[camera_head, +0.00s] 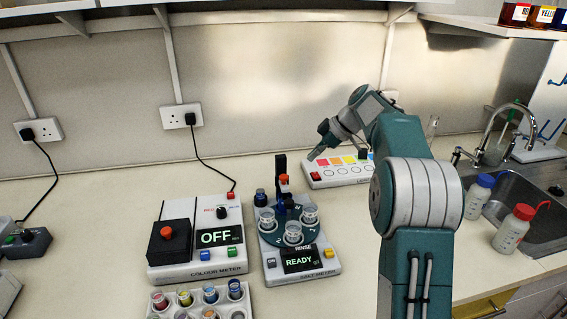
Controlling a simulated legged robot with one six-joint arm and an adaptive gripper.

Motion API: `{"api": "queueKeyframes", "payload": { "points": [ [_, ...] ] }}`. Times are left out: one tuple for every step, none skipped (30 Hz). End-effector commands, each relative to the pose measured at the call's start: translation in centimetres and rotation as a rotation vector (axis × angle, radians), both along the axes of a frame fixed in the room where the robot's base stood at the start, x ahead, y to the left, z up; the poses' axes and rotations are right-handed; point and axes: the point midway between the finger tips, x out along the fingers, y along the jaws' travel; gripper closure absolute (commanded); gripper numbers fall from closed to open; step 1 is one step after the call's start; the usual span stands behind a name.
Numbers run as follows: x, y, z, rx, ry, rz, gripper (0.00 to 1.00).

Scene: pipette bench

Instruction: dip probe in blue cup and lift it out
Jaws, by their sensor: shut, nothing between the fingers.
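I cannot tell which is the blue cup. A black post (280,164) rises behind them, with a red-orange part (284,180) and a dark blue part beside the cups that may be the probe (289,203). My gripper (312,157) is shut and empty, above and behind the right cup, apart from the meter.
The colour meter (196,271), reading "OFF", is close on the left. A rack of coloured tubes (247,309) lies in front. A white panel with coloured squares (327,180) is behind.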

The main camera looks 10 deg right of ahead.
Motion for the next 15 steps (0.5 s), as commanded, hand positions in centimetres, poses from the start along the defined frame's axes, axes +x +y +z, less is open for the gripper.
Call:
{"api": "queueKeyframes", "payload": {
  "points": [
    [-0.2, -0.7, 0.9, -0.001, -0.003, -0.002, 1.00],
    [-0.3, -1.1, 1.4, -0.001, -0.003, -0.002, 1.00],
    [-0.5, -1.6, 2.1, -0.001, -0.002, -0.002, 1.00],
    [-0.6, -1.9, 2.5, -0.001, -0.002, -0.002, 1.00],
    [-0.7, -2.2, 2.9, -0.001, -0.003, -0.001, 1.00],
    [-0.8, -2.5, 3.4, 0.000, -0.002, 0.000, 1.00],
    [-0.9, -2.7, 3.7, 0.000, -0.002, 0.000, 1.00],
    [-1.0, -2.9, 4.0, 0.001, -0.001, -0.001, 1.00],
    [-1.1, -3.2, 4.3, 0.001, -0.001, -0.001, 1.00],
    [-1.2, -3.3, 4.5, 0.000, 0.000, -0.001, 1.00],
    [-1.2, -3.4, 4.6, 0.000, 0.001, -0.001, 1.00],
    [-1.3, -3.5, 4.8, 0.000, 0.001, 0.001, 1.00],
    [-1.3, -3.5, 4.9, 0.001, 0.001, 0.000, 1.00],
    [-1.3, -3.6, 4.9, 0.001, 0.002, 0.000, 1.00],
    [-1.3, -3.6, 4.9, 0.001, 0.002, 0.000, 1.00]
  ]
}}
